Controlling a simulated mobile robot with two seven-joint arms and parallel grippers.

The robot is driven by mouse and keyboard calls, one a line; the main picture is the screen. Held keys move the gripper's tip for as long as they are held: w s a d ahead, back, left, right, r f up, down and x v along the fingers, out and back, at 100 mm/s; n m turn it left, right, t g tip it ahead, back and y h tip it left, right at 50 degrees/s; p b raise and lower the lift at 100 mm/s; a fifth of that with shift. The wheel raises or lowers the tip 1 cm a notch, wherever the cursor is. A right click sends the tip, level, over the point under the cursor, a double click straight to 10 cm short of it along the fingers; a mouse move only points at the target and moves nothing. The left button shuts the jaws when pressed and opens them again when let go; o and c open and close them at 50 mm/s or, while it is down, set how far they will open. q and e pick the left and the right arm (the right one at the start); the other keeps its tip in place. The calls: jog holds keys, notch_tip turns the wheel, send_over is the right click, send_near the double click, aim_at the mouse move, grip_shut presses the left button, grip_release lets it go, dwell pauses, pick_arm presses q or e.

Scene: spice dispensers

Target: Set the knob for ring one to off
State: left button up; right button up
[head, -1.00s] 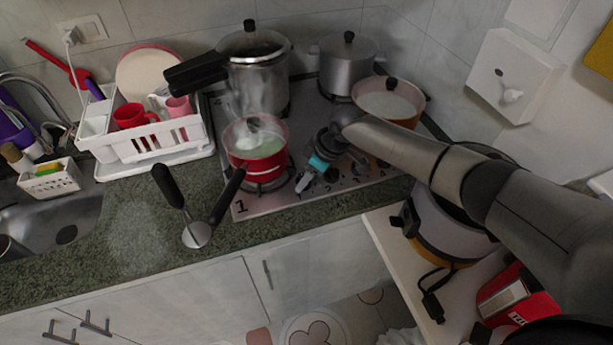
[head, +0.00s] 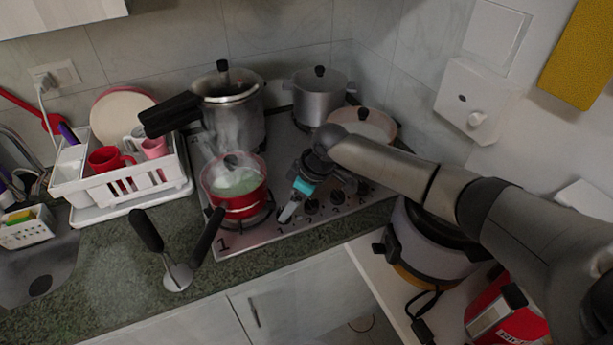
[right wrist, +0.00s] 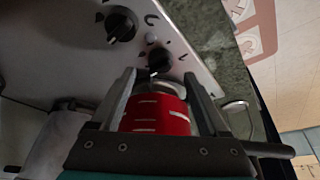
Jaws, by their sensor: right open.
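The stove panel (head: 240,238) has a row of black knobs along its front edge. Two knobs (head: 311,207) (head: 337,198) show to the right of my right gripper (head: 287,213). In the right wrist view, one knob (right wrist: 160,60) lies just beyond and between the fingertips of my right gripper (right wrist: 162,76). The jaws are open, and I cannot tell whether they touch it. A second knob (right wrist: 120,25) is farther up. My left gripper is out of view.
A pressure cooker (head: 235,120), a grey pot (head: 320,97) and a pan (head: 375,123) stand behind. A black-handled utensil (head: 177,277) is on the counter.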

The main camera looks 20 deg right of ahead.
jog(key=v, duration=1.1)
jog(key=shift+p, duration=0.4)
jog(key=shift+s, duration=0.1)
